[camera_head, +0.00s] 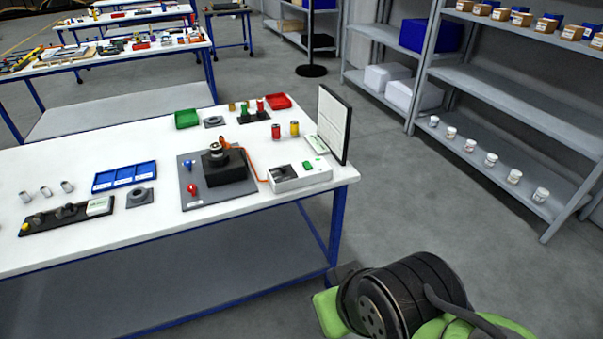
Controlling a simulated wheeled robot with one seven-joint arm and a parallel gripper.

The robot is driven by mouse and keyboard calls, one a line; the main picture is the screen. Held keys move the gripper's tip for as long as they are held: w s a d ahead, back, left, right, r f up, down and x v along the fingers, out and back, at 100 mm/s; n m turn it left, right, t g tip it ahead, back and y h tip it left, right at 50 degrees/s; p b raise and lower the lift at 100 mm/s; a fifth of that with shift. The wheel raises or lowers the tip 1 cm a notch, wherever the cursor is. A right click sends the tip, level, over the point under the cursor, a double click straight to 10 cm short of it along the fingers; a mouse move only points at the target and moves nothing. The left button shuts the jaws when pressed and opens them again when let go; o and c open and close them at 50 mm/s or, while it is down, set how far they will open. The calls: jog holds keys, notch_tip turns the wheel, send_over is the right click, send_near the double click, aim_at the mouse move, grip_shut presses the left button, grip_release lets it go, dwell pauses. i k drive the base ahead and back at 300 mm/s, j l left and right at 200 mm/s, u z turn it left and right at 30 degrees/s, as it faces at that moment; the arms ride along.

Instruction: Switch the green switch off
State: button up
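A green switch (316,165) sits on top of a light grey box (298,179) near the right end of the white workbench (110,258). It is too small to tell which position the switch is in. An orange cable (254,164) runs from the box to a device on a black block (228,176). My green and black arm shows at the bottom right, beyond the bench's right end and apart from the box. I cannot see my gripper's fingers.
Red and yellow cylinders (294,128) stand behind the box. Grey shelving (500,93) stands at the right, with open floor between.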

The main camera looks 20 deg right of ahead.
aim_at(307, 165)
jog(key=i+l+u, duration=0.4)
jog(key=l+u, duration=0.2)
jog(key=i+l+u, duration=0.25)
jog(key=l, duration=0.15)
jog(key=l+u, duration=0.3)
jog(key=i+l+u, duration=0.1)
jog(key=l+u, duration=0.2)
jog(key=l, duration=0.2)
jog(key=l+u, duration=0.3)
jog(key=l, duration=0.15)
